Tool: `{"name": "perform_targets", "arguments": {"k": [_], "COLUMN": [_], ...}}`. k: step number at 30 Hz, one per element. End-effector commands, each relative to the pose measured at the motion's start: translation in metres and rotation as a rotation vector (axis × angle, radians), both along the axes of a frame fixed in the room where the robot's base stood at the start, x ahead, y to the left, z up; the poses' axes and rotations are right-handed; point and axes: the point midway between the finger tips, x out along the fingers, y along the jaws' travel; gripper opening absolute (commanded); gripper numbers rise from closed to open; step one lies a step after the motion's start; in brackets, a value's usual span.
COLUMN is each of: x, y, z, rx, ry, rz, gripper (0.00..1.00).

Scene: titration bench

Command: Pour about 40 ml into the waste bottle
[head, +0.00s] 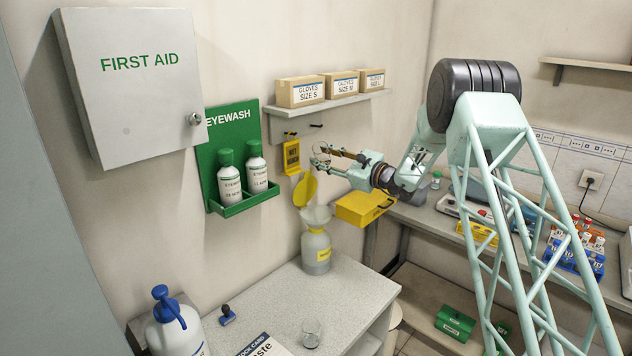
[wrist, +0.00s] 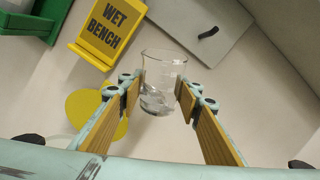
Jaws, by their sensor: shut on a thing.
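My gripper (head: 327,155) is shut on a clear glass beaker (wrist: 163,72), gripped between the two fingers in the wrist view. Some clear liquid shows low in the beaker; I cannot read its volume. In the head view the beaker is small and hard to make out at the fingertips. The lid also shows behind the left finger in the wrist view (wrist: 83,104).
A yellow "wet bench" sign (head: 292,157) and a green eyewash station (head: 212,160) are on the wall beside my gripper. A glove shelf (head: 345,102) is above. A yellow box (head: 362,208) is right of the bottle. Another glass (head: 311,334) stands on the bench (head: 290,290).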

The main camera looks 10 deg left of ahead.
Motion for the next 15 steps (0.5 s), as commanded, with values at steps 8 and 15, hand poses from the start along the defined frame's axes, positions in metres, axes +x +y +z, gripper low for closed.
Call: {"name": "perform_targets", "arguments": {"k": [8,15], "x": [-0.01,-0.011], "y": [0.003,0.003], "z": [0.008,0.011], "rx": [-0.048,-0.092], "ry": [-0.172,-0.322], "rz": [0.0,-0.001], "gripper": [0.2,0.2]}}
